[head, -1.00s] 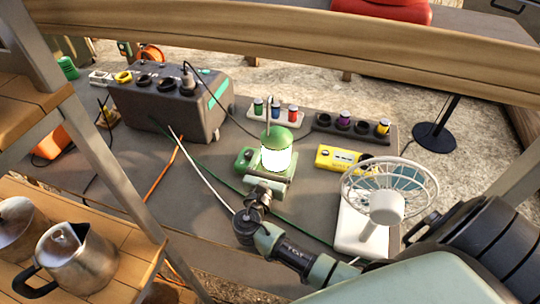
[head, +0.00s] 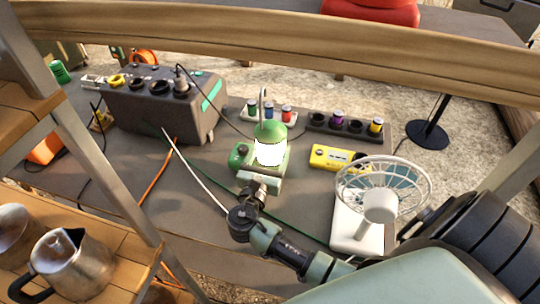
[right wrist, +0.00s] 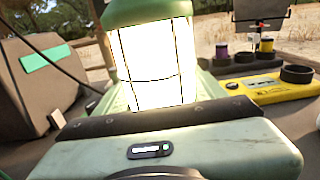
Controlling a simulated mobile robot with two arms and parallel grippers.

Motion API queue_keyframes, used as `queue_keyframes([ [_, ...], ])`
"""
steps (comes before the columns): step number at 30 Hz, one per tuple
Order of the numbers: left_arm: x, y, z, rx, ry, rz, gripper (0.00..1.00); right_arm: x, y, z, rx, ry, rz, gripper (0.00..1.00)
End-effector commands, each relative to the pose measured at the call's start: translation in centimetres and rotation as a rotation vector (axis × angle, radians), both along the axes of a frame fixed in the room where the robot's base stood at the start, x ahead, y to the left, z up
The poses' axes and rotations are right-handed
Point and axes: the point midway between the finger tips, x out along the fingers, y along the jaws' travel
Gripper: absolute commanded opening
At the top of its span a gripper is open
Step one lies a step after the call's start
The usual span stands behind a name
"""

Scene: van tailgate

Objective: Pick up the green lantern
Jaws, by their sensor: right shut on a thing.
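The green lantern (head: 270,150) has a glowing white body, a green cap and a thin upright handle. It is upright over the middle of the grey tabletop (head: 205,225). My right gripper (head: 258,183) is shut on the lantern at its near side, low down. In the right wrist view the lantern (right wrist: 155,60) rises right beyond the gripper's green housing, which hides its lower part and the fingertips. A gap under the lantern is hard to make out. My left gripper is not in view.
A grey power station (head: 165,105) with cables stands left of the lantern. A yellow box (head: 335,157), a white fan (head: 380,205) and racks of small jars (head: 345,124) are to the right and behind. A wooden beam (head: 270,38) crosses above. A metal kettle (head: 70,262) stands on the left shelf.

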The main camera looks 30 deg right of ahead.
Motion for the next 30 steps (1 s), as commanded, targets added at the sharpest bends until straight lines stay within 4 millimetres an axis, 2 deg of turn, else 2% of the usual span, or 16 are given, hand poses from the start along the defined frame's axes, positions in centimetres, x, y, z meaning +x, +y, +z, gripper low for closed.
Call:
queue_keyframes([
  [1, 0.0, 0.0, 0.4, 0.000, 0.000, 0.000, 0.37, 0.1, 0.0, 1.7, 0.001, -0.011, -0.001, 0.00],
  [9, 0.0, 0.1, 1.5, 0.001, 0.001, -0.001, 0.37, 0.0, 0.0, 9.3, 0.003, -0.013, -0.001, 0.00],
  [15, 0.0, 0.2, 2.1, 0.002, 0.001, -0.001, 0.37, 0.1, 0.0, 14.0, 0.003, -0.011, 0.000, 0.00],
  [21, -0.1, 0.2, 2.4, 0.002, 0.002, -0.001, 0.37, 0.0, 0.0, 16.7, 0.001, -0.008, -0.001, 0.00],
  [30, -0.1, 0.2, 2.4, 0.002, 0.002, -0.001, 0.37, -0.1, 0.0, 17.6, -0.001, -0.005, 0.006, 0.00],
])
